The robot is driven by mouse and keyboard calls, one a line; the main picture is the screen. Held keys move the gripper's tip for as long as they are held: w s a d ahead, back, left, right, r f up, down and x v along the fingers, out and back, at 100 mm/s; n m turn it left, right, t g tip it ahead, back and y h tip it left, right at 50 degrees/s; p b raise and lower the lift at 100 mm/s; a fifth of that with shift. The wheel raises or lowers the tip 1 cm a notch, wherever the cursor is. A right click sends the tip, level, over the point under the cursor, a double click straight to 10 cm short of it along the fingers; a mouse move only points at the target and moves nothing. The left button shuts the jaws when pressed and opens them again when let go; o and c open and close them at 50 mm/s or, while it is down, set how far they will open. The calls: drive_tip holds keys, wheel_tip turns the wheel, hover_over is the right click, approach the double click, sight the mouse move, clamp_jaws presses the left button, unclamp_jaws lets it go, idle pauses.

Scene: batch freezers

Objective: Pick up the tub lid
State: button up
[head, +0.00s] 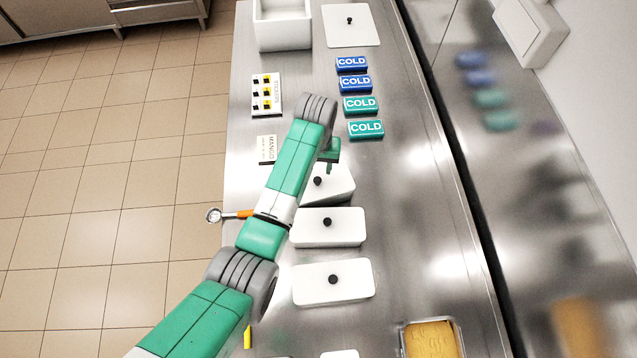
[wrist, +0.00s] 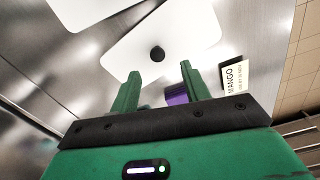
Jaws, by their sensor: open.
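A white lid with a black knob (head: 340,187) lies turned at an angle on the steel counter in the head view, partly hidden by my arm. My gripper (head: 331,168) is just above its far end. In the wrist view the same kind of white lid (wrist: 185,30) lies ahead of my open, empty fingers (wrist: 160,70), its black knob just beyond the gap between the fingertips. Two similar white lids lie nearer, a middle one (head: 350,232) and a near one (head: 350,290). A larger square white lid (head: 365,33) lies at the far end.
A white open tub (head: 283,38) stands at the far left. Blue and green COLD packs (head: 361,104) line the right. A MANGO card (head: 266,150) lies left, also in the wrist view (wrist: 233,75), near a purple object (wrist: 176,95). A yellow-filled pan (head: 430,340) sits front right.

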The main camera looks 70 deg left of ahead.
drive_tip(key=f, duration=0.5)
drive_tip(key=shift+d, duration=0.3)
clamp_jaws()
drive_tip(key=shift+r, duration=0.1)
drive_tip(key=shift+r, duration=0.3)
drive_tip(key=r, duration=0.3)
drive_tip(key=shift+s+d, duration=0.3)
drive_tip(key=shift+s, duration=0.05)
drive_tip(key=s+d+r+p, duration=0.1)
drive_tip(key=s+d+p, duration=0.1)
drive_tip(key=s+d, duration=0.85)
wheel_tip(320, 180, up, 2)
drive_tip(key=p, duration=0.5)
hover_over(317, 180)
drive_tip(key=shift+s+d+r, duration=0.1)
drive_tip(key=shift+s+d, duration=0.1)
drive_tip(key=shift+d, duration=0.2)
drive_tip(key=shift+w+a+y, duration=0.25)
drive_tip(key=shift+a+y, duration=0.05)
